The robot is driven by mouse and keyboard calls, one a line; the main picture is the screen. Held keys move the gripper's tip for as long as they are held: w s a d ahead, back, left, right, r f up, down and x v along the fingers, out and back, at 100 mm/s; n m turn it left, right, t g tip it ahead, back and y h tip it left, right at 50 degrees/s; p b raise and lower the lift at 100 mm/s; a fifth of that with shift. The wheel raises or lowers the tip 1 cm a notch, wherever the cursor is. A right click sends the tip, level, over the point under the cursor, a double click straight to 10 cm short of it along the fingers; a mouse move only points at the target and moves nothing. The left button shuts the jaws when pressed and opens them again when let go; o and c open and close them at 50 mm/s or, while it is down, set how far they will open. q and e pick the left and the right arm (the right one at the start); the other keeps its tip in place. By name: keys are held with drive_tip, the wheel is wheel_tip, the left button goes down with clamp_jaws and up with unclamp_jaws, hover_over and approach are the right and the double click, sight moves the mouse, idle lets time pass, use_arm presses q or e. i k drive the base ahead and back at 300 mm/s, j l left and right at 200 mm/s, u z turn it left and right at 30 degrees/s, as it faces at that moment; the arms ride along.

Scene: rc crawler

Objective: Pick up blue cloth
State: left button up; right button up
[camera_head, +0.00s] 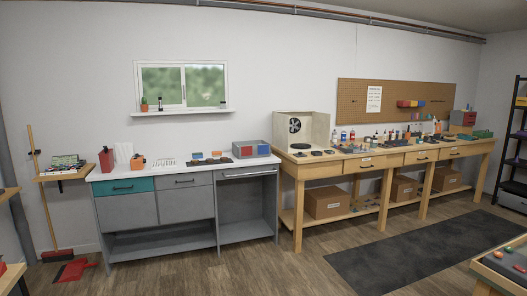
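I cannot make out a blue cloth for certain at this distance. A blue patch (247,150) shows beside a red one at the grey bin on the right end of the white counter. A small blue item (216,154) lies on the same counter, further left. Both are too small to tell whether they are cloth. Neither of my grippers is in view.
The white counter (128,175) with grey cabinets stands against the wall. A long wooden workbench (343,162), crowded with bottles and tools, adjoins on the right. A dark mat (400,260) lies before it. A table corner (490,270) juts in lower right. The middle floor is clear.

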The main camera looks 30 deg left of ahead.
sight(262, 149)
drive_tip(key=i+j+u, duration=0.3)
drive_tip(key=i+j, duration=0.15)
drive_tip(key=i, duration=0.3)
drive_tip(key=i+j+u, duration=0.35)
drive_tip(key=i, duration=0.4)
drive_tip(key=i+u, duration=0.3)
drive_tip(key=i, duration=2.4)
